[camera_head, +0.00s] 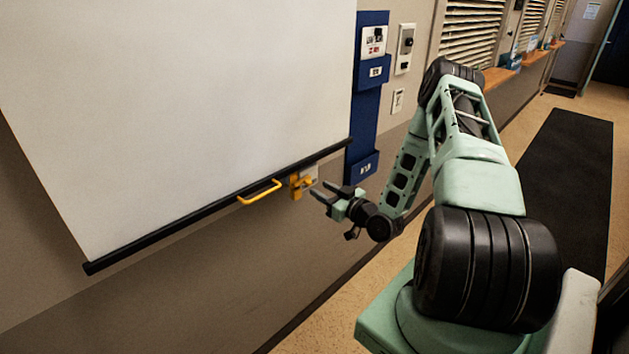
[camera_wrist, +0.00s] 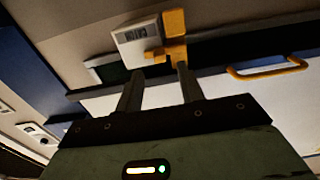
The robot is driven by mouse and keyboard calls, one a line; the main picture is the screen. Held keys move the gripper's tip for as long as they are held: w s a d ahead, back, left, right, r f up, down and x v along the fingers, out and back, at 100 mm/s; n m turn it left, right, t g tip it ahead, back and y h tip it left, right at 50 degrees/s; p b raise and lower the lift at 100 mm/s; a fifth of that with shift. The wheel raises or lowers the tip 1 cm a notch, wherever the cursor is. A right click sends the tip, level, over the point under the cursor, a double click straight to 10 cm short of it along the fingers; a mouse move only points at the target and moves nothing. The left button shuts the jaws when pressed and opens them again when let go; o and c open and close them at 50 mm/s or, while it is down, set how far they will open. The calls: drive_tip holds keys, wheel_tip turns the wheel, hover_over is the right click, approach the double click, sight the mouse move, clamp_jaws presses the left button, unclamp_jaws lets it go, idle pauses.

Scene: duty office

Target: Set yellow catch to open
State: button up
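The yellow catch (camera_head: 298,186) is a small blocky piece on the wall, just below the right end of the screen's black bottom bar. In the wrist view the yellow catch (camera_wrist: 174,48) sits beside a white labelled box (camera_wrist: 137,40), with a short arm pointing toward the box. The label is too blurred to read. My gripper (camera_head: 324,193) is a little to the right of the catch in the head view, apart from it as far as I can tell. In the wrist view its two fingers (camera_wrist: 158,68) are spread, with nothing held between them.
A large white screen (camera_head: 180,90) hangs on the wall, with a yellow loop handle (camera_head: 260,193) on its black bar (camera_head: 200,213). A blue wall panel (camera_head: 365,120) and switch boxes (camera_head: 405,48) are to the right. A dark mat (camera_head: 565,180) lies on the floor.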

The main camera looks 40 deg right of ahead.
sight(311, 183)
drive_tip(key=shift+w+p, duration=0.45)
drive_tip(key=shift+w, duration=1.6)
drive_tip(key=shift+c, duration=0.4)
clamp_jaws()
drive_tip(key=d+b, duration=0.2)
drive_tip(key=d, duration=0.1)
drive_tip(key=shift+f, duration=0.15)
drive_tip(key=shift+d, duration=0.3)
drive_tip(key=shift+o, duration=0.4)
unclamp_jaws()
drive_tip(key=shift+d, duration=0.1)
drive_tip(key=shift+s, duration=0.1)
